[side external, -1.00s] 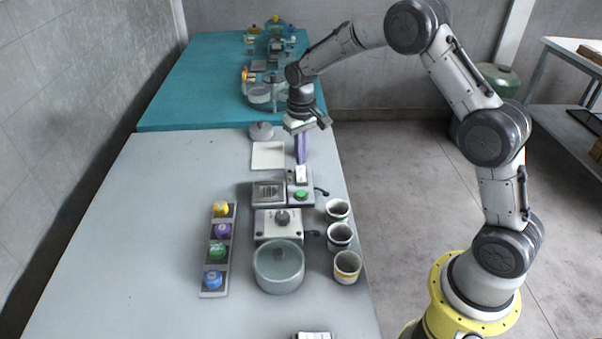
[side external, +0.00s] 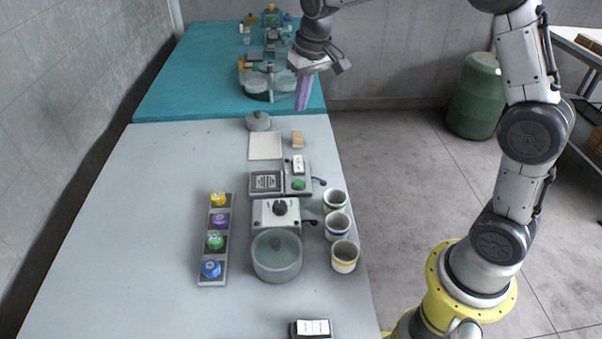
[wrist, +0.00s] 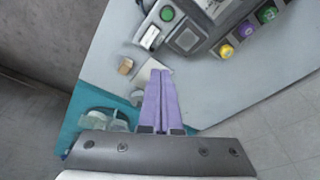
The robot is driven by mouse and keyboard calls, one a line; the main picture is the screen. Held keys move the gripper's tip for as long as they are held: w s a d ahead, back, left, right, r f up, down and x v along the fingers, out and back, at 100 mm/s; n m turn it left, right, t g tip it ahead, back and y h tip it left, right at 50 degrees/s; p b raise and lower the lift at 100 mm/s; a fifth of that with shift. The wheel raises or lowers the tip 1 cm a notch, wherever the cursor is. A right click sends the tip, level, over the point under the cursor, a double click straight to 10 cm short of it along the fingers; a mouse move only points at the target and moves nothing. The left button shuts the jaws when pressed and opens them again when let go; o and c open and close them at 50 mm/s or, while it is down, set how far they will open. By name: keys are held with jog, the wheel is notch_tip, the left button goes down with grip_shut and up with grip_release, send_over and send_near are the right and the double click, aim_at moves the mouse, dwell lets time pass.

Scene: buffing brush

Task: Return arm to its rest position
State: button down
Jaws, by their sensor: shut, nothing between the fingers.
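My gripper (side external: 301,107) hangs high above the far right part of the grey table, its long purple fingers pointing down. In the wrist view the two purple fingers (wrist: 160,74) lie together, shut and empty. A small tan block (side external: 297,139), possibly the brush, stands on the table below the gripper, apart from it. The block also shows in the wrist view (wrist: 126,66), left of the fingertips.
A white pad (side external: 265,146) lies beside the block. Nearer are a device with a green button (side external: 298,184), a lidded pot (side external: 277,258), three cups (side external: 337,226) and a rack of coloured jars (side external: 213,277). A teal table (side external: 185,85) adjoins behind. The left of the grey table is clear.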

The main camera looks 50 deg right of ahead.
jog(key=s+a+r+n+t, duration=0.1)
jog(key=s+r+t, duration=0.1)
jog(key=s+r, duration=0.45)
jog(key=s+a+r+t, duration=0.15)
jog(key=s+r, duration=0.25)
jog(key=s, duration=0.6)
jog(key=s+f, duration=0.3)
jog(key=s, duration=0.3)
jog(key=s+a+f+n, duration=0.1)
jog(key=s+f, duration=0.3)
jog(key=s, duration=0.3)
jog(key=shift+s+f, duration=0.15)
jog(key=shift+f, duration=0.1)
